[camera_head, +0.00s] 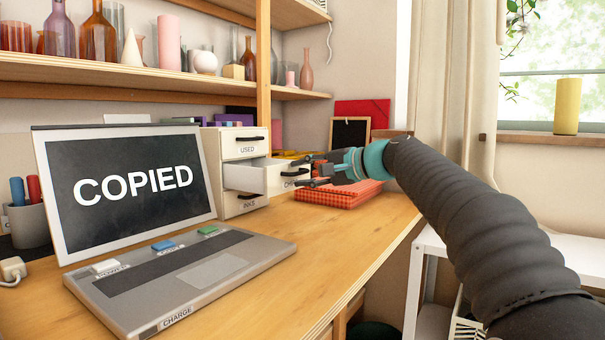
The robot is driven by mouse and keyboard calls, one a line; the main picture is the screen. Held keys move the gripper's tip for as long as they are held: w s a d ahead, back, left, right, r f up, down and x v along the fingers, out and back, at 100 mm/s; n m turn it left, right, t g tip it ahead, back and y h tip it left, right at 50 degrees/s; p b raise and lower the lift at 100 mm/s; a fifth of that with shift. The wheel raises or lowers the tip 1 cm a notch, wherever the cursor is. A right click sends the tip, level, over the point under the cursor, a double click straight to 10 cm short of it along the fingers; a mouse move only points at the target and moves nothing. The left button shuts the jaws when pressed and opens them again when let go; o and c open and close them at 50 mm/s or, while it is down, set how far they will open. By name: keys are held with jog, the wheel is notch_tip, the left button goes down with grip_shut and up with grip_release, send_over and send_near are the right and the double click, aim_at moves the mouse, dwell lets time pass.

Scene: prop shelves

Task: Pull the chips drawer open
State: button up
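A small cream drawer unit (209,150) stands on the wooden desk behind the laptop. Its top drawer, labelled USED (247,149), is shut. The middle drawer (245,178) is pulled out to the right; its front bears a dark handle (291,172) and a label that is partly hidden and hard to read. The bottom drawer (248,203) is shut and its label is unclear. My gripper (309,171) is just right of the middle drawer's front, close to the handle. Its dark fingers look spread apart, with nothing visible between them. I cannot tell whether they touch the handle.
A laptop (215,270) showing COPIED fills the desk's front left. A red checked box (340,194) lies right of the drawer, under my gripper. A dark framed board (350,135) stands behind. Shelves with vases are above. The desk's right front is clear.

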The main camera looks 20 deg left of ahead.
jog(key=shift+d, duration=0.1)
jog(key=v, duration=1.2)
jog(key=s+d+f+n+h+p, duration=0.1)
jog(key=s+d+f+h+p, duration=0.2)
jog(key=s+d+f+h, duration=0.2)
jog(key=s+d+f+n+h+p, duration=0.1)
jog(key=s+d+f+h+p, duration=0.2)
jog(key=s+d+f, duration=0.8)
jog(key=s+d+f+n+h+p, duration=0.1)
jog(key=s+d+f+h+p, duration=0.2)
jog(key=s, duration=1.3)
jog(key=d+f+h, duration=0.3)
jog(key=d+f, duration=0.2)
jog(key=f, duration=0.2)
jog(key=shift+s+d+f+n+t+h, duration=0.2)
jog(key=shift+s+n+t+h, duration=0.1)
jog(key=shift+t, duration=0.1)
